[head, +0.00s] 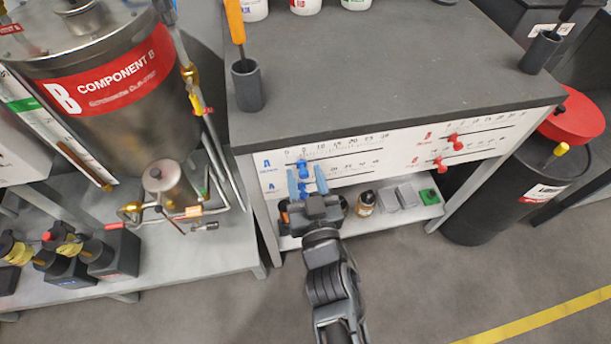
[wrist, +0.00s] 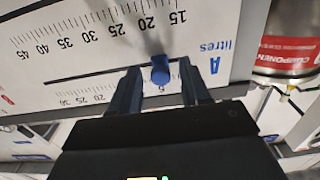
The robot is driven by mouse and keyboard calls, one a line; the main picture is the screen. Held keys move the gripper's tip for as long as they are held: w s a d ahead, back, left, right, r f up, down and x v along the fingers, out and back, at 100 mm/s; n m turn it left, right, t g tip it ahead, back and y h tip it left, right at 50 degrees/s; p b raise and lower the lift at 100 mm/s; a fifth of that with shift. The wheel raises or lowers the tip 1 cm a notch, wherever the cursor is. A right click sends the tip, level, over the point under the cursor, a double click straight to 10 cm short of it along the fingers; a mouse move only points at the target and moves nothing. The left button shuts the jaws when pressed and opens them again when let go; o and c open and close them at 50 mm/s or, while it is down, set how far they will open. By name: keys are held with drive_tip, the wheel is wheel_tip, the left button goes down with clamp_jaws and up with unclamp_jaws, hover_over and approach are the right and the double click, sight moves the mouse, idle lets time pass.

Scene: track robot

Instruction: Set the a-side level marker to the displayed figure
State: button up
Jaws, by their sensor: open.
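The A-side scale panel (head: 345,160) is white with blue A labels at its left end and two scale rows with slots. A blue marker knob (head: 303,168) sits near the low end of the upper row. A second blue knob (head: 303,188) shows just below it. My gripper (head: 305,172) is open in front of the panel, its fingers on either side of the blue knobs. In the wrist view, upside down, a blue knob (wrist: 160,70) stands between the open fingertips, with gaps on both sides. Its exact reading is hidden. I see no readable displayed figure.
Red markers (head: 455,141) sit on the right half of the panel. A shelf (head: 410,213) below holds a brown jar (head: 366,202) and small blocks. A steel Component B tank (head: 110,95) with piping stands left, a black drum (head: 510,195) right. The floor in front is clear.

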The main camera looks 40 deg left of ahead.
drive_tip(key=shift+w+a, duration=0.3)
drive_tip(key=shift+a, duration=0.05)
drive_tip(key=shift+c, duration=0.2)
clamp_jaws()
